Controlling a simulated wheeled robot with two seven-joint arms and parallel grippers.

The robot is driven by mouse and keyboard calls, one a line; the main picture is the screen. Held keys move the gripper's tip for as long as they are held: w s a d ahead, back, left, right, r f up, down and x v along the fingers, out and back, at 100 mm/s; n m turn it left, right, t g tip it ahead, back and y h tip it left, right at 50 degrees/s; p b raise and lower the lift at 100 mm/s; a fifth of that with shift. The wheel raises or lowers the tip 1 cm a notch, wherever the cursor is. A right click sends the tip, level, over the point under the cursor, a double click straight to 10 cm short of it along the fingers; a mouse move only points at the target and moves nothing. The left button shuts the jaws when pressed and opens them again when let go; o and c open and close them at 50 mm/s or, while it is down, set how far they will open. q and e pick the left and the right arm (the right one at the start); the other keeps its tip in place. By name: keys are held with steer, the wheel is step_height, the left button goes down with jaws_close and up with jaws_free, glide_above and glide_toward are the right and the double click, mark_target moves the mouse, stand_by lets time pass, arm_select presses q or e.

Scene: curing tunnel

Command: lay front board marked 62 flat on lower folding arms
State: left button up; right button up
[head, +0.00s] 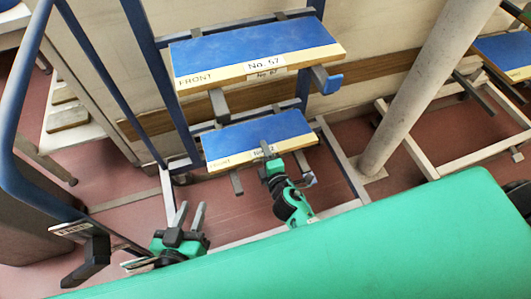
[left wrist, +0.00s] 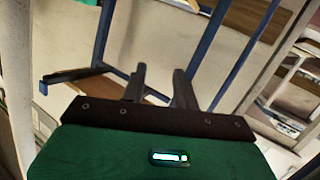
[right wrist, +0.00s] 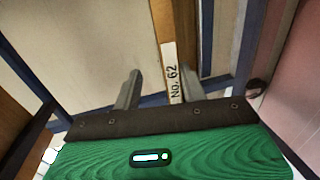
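The front board marked 62 (head: 235,140) is blue with a cream FRONT edge. In the head view it lies on the lower folding arms (head: 237,183), looking flat and parallel to the board above. Its number is partly hidden there by my right gripper (head: 268,153), but the right wrist view shows the label No. 62 (right wrist: 174,80). My right gripper's fingers are apart at the board's front edge, with a gap beside the left finger; contact is unclear. My left gripper (head: 190,209) is open and empty, left of and below the board. It also shows open in the left wrist view (left wrist: 160,75).
A pale round post (head: 425,85) stands to the right. Another board (head: 505,52) is at the far right. A blue rail (head: 22,75) rises at the left.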

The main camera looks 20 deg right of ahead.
steer(key=shift+s, duration=0.15)
arm_select(q)
steer(key=w+a+r+t+b, duration=0.1)
steer(key=w+a+r+t, duration=0.1)
steer(key=r+t, duration=0.3)
steer(key=shift+w+r, duration=0.85)
steer(key=shift+r, duration=1.25)
arm_select(e)
steer(key=s+r, duration=0.2)
steer(key=s, duration=1.1)
steer(key=shift+d+r, duration=0.2)
steer(key=shift+r, duration=0.15)
arm_select(q)
steer(key=shift+a, duration=0.1)
arm_select(e)
steer(key=shift+s, duration=0.1)
